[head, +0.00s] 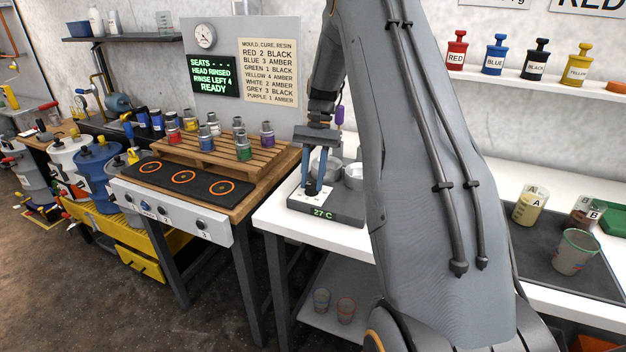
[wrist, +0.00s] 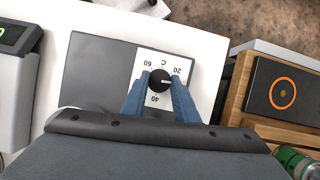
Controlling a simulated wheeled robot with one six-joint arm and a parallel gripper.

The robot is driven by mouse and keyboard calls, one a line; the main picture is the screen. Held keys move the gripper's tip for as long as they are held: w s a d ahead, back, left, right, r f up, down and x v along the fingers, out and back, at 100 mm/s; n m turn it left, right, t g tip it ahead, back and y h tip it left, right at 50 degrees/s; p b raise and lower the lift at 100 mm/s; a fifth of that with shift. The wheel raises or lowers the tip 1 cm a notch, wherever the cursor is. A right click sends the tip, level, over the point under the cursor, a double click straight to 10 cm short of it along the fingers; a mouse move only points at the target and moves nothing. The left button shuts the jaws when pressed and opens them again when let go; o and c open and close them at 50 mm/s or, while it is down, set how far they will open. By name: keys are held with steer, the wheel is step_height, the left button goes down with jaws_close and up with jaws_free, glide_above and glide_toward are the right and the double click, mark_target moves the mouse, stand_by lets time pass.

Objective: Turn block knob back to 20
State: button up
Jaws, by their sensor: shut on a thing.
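The block knob (wrist: 159,81) is a round black knob on a white dial plate with 20, 40 and 60 marks, seen upside down in the wrist view. Its small white pointer line points to the right in that view, toward the side of the 20 mark. My gripper (wrist: 160,84) has its two blue fingers on either side of the knob and is shut on it. In the head view my gripper (head: 314,188) points down onto the dial plate of the grey heating block (head: 350,206). The block's green display reads 27 C.
Metal cups (head: 354,176) stand at the back of the block. A wooden pallet (head: 215,160) with several coloured canisters and a black three-ring hotplate (head: 186,180) are to the left. Beakers (head: 575,252) stand on a dark mat to the right.

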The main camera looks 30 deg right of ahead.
steer(key=n+h, duration=0.1)
steer(key=n, duration=0.2)
steer(key=shift+w+a+n+g, duration=0.1)
steer(key=shift+n+g, duration=0.2)
steer(key=shift+n, duration=0.1)
steer(key=shift+a+n+g+h, duration=0.15)
steer(key=shift+n+h, duration=0.3)
steer(key=shift+n, duration=0.55)
steer(key=shift+d+n+g+h, duration=0.15)
steer(key=shift+n+h, duration=0.3)
steer(key=shift+n, duration=0.55)
steer(key=shift+a, duration=0.1)
steer(key=o, duration=1.1)
steer(key=shift+c, duration=0.2)
steer(key=b+v, duration=0.2)
steer(key=v, duration=0.5)
steer(key=shift+w+r, duration=0.2)
steer(key=shift+r, duration=0.15)
